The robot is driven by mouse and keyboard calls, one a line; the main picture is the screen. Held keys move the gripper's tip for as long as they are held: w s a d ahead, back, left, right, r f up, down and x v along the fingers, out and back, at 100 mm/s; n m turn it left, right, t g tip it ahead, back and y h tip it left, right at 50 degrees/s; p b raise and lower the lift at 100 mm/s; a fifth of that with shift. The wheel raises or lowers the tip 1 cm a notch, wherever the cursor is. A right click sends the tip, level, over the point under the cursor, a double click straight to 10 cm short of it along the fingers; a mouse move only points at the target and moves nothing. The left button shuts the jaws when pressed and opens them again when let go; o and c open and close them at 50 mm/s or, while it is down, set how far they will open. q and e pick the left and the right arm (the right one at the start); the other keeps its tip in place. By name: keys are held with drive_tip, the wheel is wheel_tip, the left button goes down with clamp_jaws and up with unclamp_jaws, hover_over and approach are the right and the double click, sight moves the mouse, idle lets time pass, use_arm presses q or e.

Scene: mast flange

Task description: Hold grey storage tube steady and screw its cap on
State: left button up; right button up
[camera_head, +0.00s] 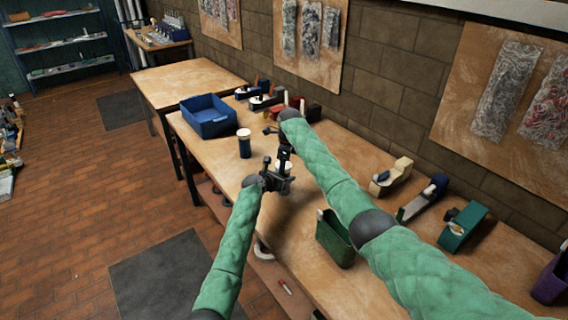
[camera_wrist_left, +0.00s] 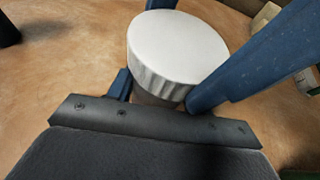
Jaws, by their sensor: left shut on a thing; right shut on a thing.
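A white cap (camera_wrist_left: 178,45) with a ridged side fills the upper middle of the left wrist view. A small strip of the grey storage tube (camera_wrist_left: 150,98) shows below it; the rest is hidden. The cap sits over the tube's top; I cannot tell how far it is threaded. My left gripper (camera_head: 274,182) is shut on the tube above the bench. My right gripper (camera_head: 285,158) is just above and behind it, shut on the cap. Blue fingers flank the cap in the left wrist view. In the head view the grippers hide most of both parts.
A dark blue tube with a white lid (camera_head: 244,146) stands on the workbench (camera_head: 220,165), left of my grippers. A blue bin (camera_head: 208,118) is behind it. A green bin (camera_head: 336,240) stands at the front edge. Several hand planes, one green (camera_head: 463,226), line the wall side.

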drive_tip(key=shift+s+d+f, duration=0.1)
drive_tip(key=shift+f, duration=0.75)
idle(0.5)
drive_tip(key=o, duration=0.6)
drive_tip(key=shift+o, duration=0.2)
drive_tip(key=shift+r, duration=2.3)
drive_tip(key=shift+d+r, duration=0.1)
drive_tip(key=c, duration=1.1)
drive_tip(key=shift+c, duration=0.2)
drive_tip(key=shift+f, duration=0.85)
